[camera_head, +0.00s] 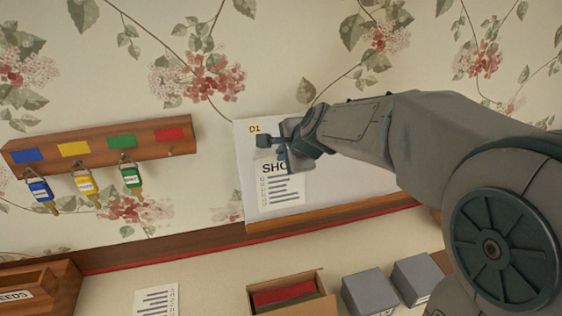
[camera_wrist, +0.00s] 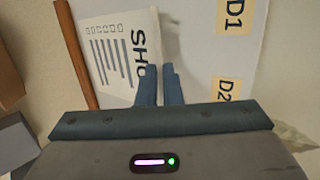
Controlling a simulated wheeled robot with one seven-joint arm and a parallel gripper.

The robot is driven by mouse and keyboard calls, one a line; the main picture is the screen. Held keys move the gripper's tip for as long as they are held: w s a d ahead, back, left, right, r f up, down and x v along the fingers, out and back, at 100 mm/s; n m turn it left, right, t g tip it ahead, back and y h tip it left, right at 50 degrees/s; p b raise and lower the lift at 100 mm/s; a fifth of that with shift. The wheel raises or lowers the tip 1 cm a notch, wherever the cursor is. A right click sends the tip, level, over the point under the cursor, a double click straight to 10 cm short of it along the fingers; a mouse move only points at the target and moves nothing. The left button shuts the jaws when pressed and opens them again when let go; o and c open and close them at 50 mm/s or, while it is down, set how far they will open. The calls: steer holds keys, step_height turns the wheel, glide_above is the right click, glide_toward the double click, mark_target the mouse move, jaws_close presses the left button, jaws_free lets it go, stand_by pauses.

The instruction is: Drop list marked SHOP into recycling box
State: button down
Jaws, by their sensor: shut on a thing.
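The list marked SHOP (camera_head: 281,188) is a white sheet with dark lines, in front of the white board (camera_head: 345,170) on the wall. In the wrist view the list (camera_wrist: 108,58) lies beside the wooden ledge, and its top edge is at my fingers. My gripper (camera_head: 285,155) is shut on the list's top edge and covers the end of the word; the fingers (camera_wrist: 160,85) also show in the wrist view. I cannot tell whether the list touches the board. No box in view is clearly marked for recycling.
A yellow D1 label (camera_head: 255,128) is on the board; a D2 label (camera_wrist: 229,93) shows in the wrist view. Below are an open cardboard box (camera_head: 323,305), grey boxes (camera_head: 368,292), another printed sheet (camera_head: 157,300) and a SEEDS box (camera_head: 50,285). A key rack (camera_head: 100,145) hangs left.

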steer(key=d+r+b, duration=0.2)
steer(key=d+r, duration=0.4)
steer(key=d, duration=0.5)
steer(key=shift+w+d+r, duration=0.15)
steer(key=shift+w+r, duration=0.05)
steer(key=shift+w, duration=0.05)
